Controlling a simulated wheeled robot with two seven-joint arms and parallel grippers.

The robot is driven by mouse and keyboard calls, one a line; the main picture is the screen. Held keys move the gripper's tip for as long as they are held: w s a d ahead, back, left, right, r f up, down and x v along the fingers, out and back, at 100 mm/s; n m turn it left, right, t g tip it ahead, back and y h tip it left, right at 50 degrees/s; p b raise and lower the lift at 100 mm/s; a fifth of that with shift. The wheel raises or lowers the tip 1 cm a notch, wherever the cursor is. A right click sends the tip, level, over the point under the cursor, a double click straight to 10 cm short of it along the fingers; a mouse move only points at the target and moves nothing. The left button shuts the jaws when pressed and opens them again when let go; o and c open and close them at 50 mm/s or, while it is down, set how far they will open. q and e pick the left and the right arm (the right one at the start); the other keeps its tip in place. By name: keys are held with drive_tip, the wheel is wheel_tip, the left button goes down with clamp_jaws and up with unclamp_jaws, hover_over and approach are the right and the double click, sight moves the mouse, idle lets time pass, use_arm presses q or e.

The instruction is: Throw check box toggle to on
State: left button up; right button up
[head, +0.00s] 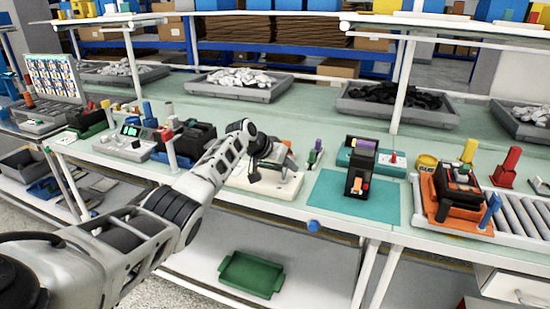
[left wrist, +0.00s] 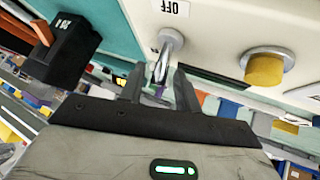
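The cream check box (head: 284,188) sits at the bench's front edge in the head view, partly hidden by my left gripper (head: 269,167). In the left wrist view, the box face (left wrist: 225,25) carries an upside-down OFF label (left wrist: 170,6), a metal toggle (left wrist: 166,52) and a yellow knob (left wrist: 267,66). The toggle's lever points away from the OFF label in the picture; its exact setting I cannot tell. My left gripper's fingers (left wrist: 158,88) are parted, one either side of the lever's tip, with a gap visible. My right gripper is out of view.
A black breaker (head: 360,172) with an orange lever stands on a teal mat (head: 335,203) right of the box. A small green-and-purple item (head: 316,153) stands close behind the box. An orange fixture (head: 455,205) and rollers (head: 522,212) are farther right. A green tray (head: 252,273) lies below.

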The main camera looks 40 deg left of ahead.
use_arm(q)
drive_tip(key=v, duration=1.6)
drive_tip(key=shift+w+a+f, duration=0.1)
drive_tip(key=shift+w+a, duration=0.05)
drive_tip(key=s+d+f+m, duration=0.15)
drive_tip(key=d+f, duration=0.25)
drive_tip(key=f, duration=0.4)
drive_tip(key=s+d+f+y, duration=0.1)
drive_tip(key=s+d+f, duration=0.2)
drive_tip(key=d+f, duration=0.35)
drive_tip(key=s+d+f, duration=0.2)
drive_tip(key=s+f, duration=0.1)
drive_tip(key=f, duration=0.6)
drive_tip(key=s+d+f+t, duration=0.1)
drive_tip(key=s+d+f, duration=0.1)
drive_tip(key=s+d, duration=0.6)
drive_tip(key=s+d+f+m+h, duration=0.1)
drive_tip(key=s+d+f, duration=0.2)
drive_tip(key=s+d, duration=0.5)
drive_tip(key=s, duration=0.3)
drive_tip(key=shift+s+d+f+t, duration=0.3)
drive_tip(key=shift+d+f+t, duration=0.05)
drive_tip(key=shift+d+t, duration=0.05)
